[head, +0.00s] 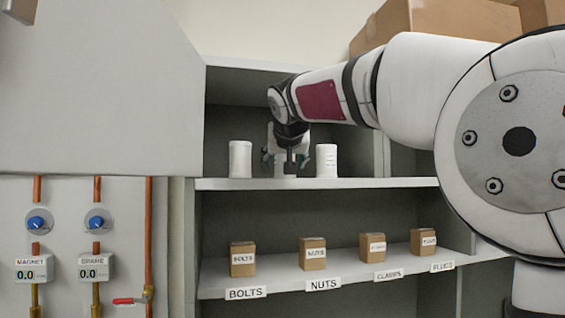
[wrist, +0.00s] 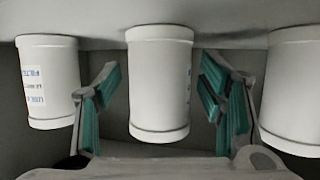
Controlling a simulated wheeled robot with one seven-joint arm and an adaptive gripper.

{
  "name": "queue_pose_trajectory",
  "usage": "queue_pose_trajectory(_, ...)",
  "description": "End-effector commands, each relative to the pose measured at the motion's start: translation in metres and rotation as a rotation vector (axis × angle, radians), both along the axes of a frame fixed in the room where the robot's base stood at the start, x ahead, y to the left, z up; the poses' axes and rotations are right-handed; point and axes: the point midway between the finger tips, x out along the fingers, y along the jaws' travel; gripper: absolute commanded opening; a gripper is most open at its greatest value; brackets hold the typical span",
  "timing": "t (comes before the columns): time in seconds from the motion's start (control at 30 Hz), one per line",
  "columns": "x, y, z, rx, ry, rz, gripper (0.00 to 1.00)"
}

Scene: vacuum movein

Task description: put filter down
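Three white cylindrical filters stand in a row on the upper shelf (head: 350,183). The left one (head: 240,159) and the right one (head: 326,161) show clearly in the head view, while the middle one is mostly hidden behind my gripper (head: 286,160). In the wrist view, the middle filter (wrist: 160,85) is between my two teal-padded fingers, with a visible gap on each side. The fingers are open and do not appear to touch it. The other two filters flank the gripper, at the left (wrist: 48,85) and right (wrist: 295,90) of the wrist view.
Small cardboard boxes, such as bolts (head: 242,259) and nuts (head: 312,254), stand on the lower shelf. A wall panel with blue-knobbed valves (head: 37,223) and gauges is at left. Larger boxes (head: 430,20) sit on top of the cabinet. The neighbouring filters leave little room beside the fingers.

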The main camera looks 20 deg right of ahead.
Motion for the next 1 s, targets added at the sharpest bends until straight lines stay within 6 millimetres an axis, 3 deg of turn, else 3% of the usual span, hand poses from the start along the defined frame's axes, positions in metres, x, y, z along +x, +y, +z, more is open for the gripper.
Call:
queue_pose_trajectory(0.37,-0.008,0.002,0.008,0.0,-0.003,0.001,0.63)
queue_pose_trajectory(0.8,-0.085,0.017,0.038,0.001,-0.002,0.001,0.63)
queue_pose_trajectory(1.0,-0.105,0.021,0.047,0.001,-0.001,0.001,0.63)
